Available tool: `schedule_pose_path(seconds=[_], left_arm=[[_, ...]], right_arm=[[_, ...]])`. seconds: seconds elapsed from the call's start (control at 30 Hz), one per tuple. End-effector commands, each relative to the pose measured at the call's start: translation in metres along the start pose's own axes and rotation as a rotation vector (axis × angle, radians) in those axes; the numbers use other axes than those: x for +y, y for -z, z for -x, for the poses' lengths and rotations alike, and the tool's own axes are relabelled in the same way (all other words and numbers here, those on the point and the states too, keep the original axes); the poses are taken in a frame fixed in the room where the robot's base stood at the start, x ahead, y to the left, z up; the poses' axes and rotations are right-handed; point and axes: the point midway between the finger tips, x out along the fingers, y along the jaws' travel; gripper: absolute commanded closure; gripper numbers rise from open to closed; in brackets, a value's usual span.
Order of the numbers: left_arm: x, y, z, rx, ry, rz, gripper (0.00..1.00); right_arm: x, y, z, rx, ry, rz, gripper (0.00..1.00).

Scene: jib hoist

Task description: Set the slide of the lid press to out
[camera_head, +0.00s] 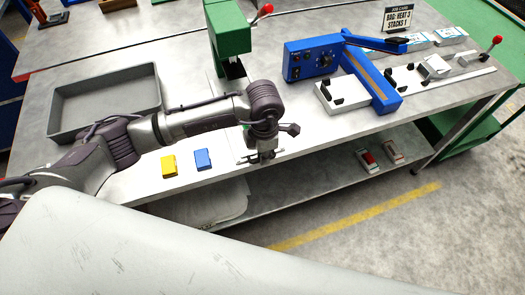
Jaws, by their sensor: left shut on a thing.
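The green press (228,30), which I take for the lid press, stands at the back middle of the bench, with a red-knobbed lever (264,11) on its right. My left arm reaches across in front of it. My left gripper (266,157) points down at the bench's front edge, in front of the press. It is shut on a small part there, apparently the front of the press's slide; the gripper and wrist cover most of it. How far the slide stands out cannot be seen clearly. My right gripper is not in view.
A grey tray (103,84) is at the left. A yellow block (169,167) and a blue block (203,159) lie near the front edge. A blue sealer (313,58) and a red-knobbed fixture (478,56) stand to the right. A lower shelf (320,177) holds small items.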

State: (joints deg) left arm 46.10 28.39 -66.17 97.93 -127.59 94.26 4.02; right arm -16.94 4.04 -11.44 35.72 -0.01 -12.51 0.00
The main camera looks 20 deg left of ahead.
Motion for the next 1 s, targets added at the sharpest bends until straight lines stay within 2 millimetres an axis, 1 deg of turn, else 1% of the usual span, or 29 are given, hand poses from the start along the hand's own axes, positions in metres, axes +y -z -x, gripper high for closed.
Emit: schedule_pose_path(seconds=[0.03, 0.1, 0.13, 0.2, 0.27, 0.3, 0.5, 0.57, 0.67, 0.77, 1.0], left_arm=[[-0.003, 0.000, -0.001, -0.001, 0.008, -0.003, 1.00], [-0.004, -0.001, -0.001, -0.001, 0.008, -0.003, 1.00], [-0.004, -0.001, -0.001, -0.001, 0.009, -0.004, 0.88], [-0.004, -0.001, -0.001, -0.001, 0.009, -0.004, 0.77], [-0.004, -0.001, -0.001, -0.001, 0.008, -0.004, 0.67], [-0.003, -0.001, -0.001, -0.001, 0.008, -0.004, 0.65], [-0.002, 0.000, -0.001, 0.000, 0.005, -0.002, 0.65], [-0.002, 0.000, 0.000, 0.000, 0.005, -0.002, 0.65], [-0.001, -0.001, 0.005, -0.002, 0.004, -0.003, 0.65], [-0.001, -0.001, 0.019, -0.004, 0.001, -0.003, 0.65], [-0.002, -0.001, 0.071, -0.004, 0.002, -0.004, 0.65]], right_arm=[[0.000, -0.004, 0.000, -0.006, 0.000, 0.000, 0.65], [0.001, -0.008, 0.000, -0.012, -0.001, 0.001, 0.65], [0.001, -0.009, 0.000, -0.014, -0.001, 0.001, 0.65], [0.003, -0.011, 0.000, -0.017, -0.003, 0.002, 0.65], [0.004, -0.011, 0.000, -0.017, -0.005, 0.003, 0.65], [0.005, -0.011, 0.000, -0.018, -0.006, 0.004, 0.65], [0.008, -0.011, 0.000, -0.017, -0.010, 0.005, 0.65], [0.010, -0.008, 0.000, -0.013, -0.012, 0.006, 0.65], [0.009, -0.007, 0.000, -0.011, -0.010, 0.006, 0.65], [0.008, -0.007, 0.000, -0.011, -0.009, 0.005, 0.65], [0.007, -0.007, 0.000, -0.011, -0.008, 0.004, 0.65]])
